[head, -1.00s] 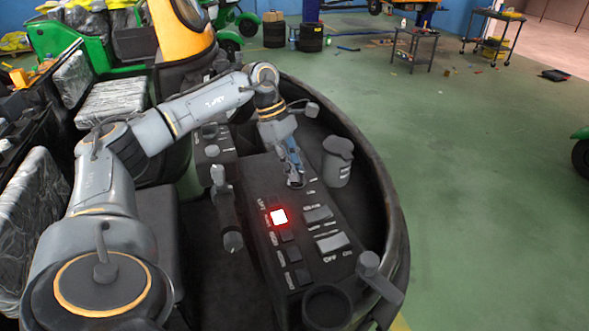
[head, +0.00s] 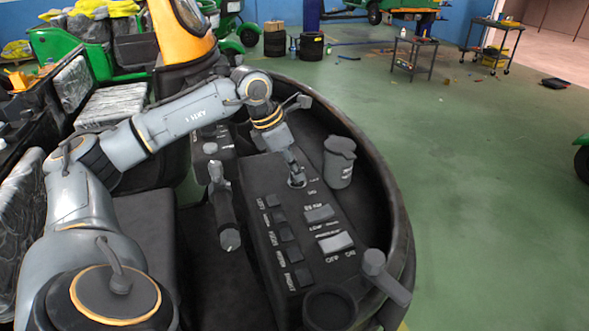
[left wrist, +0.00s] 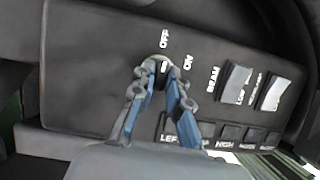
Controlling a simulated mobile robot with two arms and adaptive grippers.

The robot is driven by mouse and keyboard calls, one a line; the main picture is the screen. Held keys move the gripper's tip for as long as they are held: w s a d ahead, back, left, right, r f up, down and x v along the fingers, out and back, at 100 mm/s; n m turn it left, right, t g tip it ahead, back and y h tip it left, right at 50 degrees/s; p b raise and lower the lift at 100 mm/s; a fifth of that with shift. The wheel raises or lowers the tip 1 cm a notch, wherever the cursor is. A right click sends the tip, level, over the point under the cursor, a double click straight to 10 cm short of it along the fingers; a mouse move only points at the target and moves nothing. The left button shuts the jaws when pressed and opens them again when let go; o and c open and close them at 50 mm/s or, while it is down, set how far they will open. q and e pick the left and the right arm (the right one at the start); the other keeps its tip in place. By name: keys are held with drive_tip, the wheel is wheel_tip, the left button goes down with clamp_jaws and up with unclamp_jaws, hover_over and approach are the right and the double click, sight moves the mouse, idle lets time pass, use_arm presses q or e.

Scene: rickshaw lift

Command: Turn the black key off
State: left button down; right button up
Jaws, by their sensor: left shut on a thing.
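The black key is mostly hidden between my fingers at the round switch with OFF and ON labels on the dark control panel (head: 262,215). In the left wrist view, a small dark part of the key (left wrist: 162,69) shows between the fingertips. My left gripper (head: 296,178) reaches down to the far end of the panel and is shut on the key. In the left wrist view, the fingers (left wrist: 160,78) straddle the switch, below and between the OFF and ON labels. My right gripper is not in view.
A grey lever (head: 224,205) stands left of the panel. A lidded grey cup (head: 339,162) is right of my gripper. Square buttons (head: 290,255) and two rocker switches (head: 335,242) lie nearer. A dark curved rim (head: 395,215) bounds the console; green floor lies beyond.

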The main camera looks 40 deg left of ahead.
use_arm(q)
drive_tip(key=shift+n, duration=0.5)
drive_tip(key=c, duration=1.3)
unclamp_jaws()
drive_tip(key=shift+r, duration=0.15)
drive_tip(key=v, duration=1.2)
drive_tip(key=shift+s, duration=0.15)
